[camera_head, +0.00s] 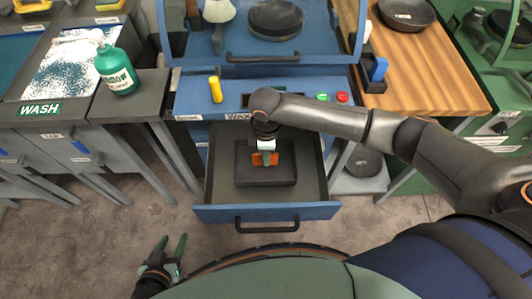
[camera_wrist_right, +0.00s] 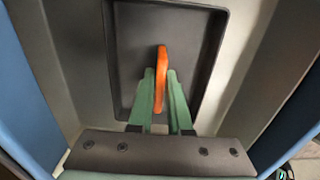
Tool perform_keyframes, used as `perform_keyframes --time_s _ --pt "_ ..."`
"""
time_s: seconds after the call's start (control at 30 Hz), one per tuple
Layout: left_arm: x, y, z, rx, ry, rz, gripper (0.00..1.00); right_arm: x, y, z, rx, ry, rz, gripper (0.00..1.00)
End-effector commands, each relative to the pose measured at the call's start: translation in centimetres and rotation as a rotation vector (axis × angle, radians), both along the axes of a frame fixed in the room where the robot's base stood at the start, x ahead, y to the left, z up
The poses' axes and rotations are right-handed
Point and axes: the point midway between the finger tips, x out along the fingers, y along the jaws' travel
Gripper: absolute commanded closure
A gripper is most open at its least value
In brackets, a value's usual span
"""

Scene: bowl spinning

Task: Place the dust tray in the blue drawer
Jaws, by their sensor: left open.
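The dust tray (camera_head: 245,173), a dark rectangular tray, lies inside the pulled-out blue drawer (camera_head: 266,213). The tray also shows in the right wrist view (camera_wrist_right: 205,42), with an orange handle (camera_wrist_right: 161,60) upright at its middle. My right gripper (camera_head: 265,158) reaches down into the drawer from above. Its green fingers (camera_wrist_right: 162,75) stand close on both sides of the orange handle and appear shut on it. Whether the tray's underside touches the drawer floor is hidden. My left gripper (camera_head: 173,240) is open and empty, low in front of the drawer, to its left.
The blue cabinet (camera_head: 182,102) stands above the drawer, with a yellow cylinder (camera_head: 215,89) on its ledge. A grey wash table with a green bottle (camera_head: 117,70) is at left. A wooden table (camera_head: 440,75) is at right. Bare floor lies left of the drawer.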

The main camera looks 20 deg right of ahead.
Motion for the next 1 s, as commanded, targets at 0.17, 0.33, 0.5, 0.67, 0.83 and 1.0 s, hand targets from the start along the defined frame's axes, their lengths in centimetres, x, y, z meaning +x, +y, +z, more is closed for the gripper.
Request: perform_keyframes --time_s 0.17,0.33,0.5,0.67,0.83,1.0 --pt "0.0 0.0 0.0 0.000 0.000 0.000 0.50 0.0 0.0 0.0 0.000 0.000 0.000 0.62" --pt "0.0 0.0 0.0 0.000 0.000 0.000 0.50 0.0 0.0 0.0 0.000 0.000 0.000 0.58" --pt "0.0 0.0 0.0 0.000 0.000 0.000 0.50 0.0 0.0 0.4 0.001 -0.001 0.000 0.58" --pt "0.0 0.0 0.4 0.000 0.000 0.000 0.50 0.1 0.1 2.5 0.003 -0.003 0.001 0.58" --pt "0.0 0.0 0.9 0.000 0.000 0.000 0.50 0.1 0.1 6.3 0.002 -0.004 0.000 0.58" --pt "0.0 0.0 1.2 0.000 0.000 0.000 0.50 0.1 0.1 9.6 0.002 -0.003 0.001 0.58"
